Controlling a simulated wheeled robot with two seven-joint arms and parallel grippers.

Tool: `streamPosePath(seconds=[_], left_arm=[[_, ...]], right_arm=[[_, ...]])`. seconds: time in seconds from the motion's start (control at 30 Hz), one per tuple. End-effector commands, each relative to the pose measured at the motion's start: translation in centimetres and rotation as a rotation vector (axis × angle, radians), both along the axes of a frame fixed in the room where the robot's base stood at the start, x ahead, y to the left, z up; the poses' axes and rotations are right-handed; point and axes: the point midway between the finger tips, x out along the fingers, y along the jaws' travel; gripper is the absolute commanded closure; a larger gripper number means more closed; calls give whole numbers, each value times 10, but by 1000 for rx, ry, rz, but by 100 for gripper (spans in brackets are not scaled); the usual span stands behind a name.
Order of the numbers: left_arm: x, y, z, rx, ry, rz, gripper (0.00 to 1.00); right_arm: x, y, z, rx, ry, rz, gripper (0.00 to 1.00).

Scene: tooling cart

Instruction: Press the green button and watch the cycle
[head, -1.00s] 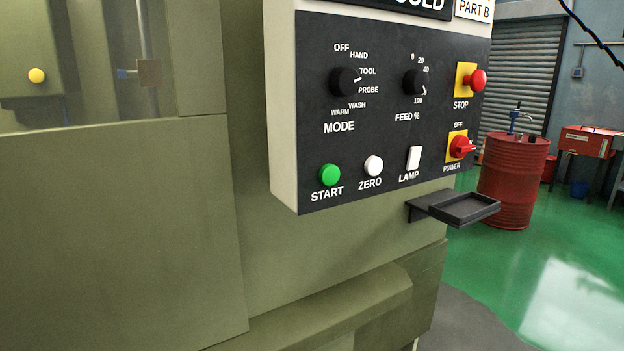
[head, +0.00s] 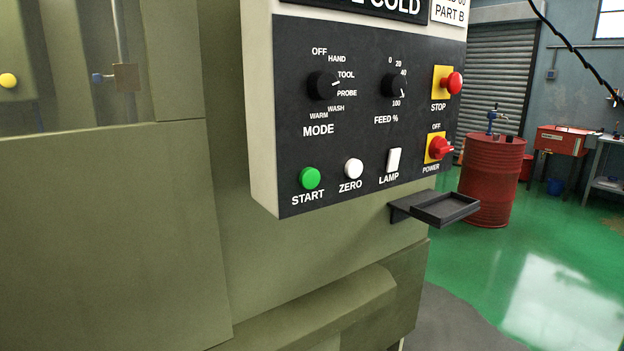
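The green button (head: 310,178) is at the lower left of the black control panel (head: 350,130), above the label START. A white ZERO button (head: 353,168) and a white LAMP switch (head: 393,160) are to its right. The MODE knob (head: 323,85) points between TOOL and PROBE. The FEED knob (head: 395,86) points near 100. The red STOP button (head: 451,83) and red POWER switch (head: 440,149) sit on yellow plates at the right. Part of a machine window (head: 75,70) shows at the upper left. Neither of my grippers is in view.
The olive machine body (head: 110,230) fills the left and the space below the panel. A small black tray (head: 445,209) juts out under the panel's right end. A red drum (head: 490,180) and a red parts washer (head: 565,141) stand behind on the green floor (head: 540,270).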

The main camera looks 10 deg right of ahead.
Motion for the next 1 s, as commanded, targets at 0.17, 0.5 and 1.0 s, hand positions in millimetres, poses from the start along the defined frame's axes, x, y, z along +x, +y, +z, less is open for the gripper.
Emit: streamPosePath(seconds=[0.17, 0.5, 1.0], left_arm=[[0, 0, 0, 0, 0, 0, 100], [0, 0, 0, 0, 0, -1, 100], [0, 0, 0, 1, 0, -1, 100]], right_arm=[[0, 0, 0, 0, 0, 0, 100], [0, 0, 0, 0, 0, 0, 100], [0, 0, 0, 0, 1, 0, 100]])
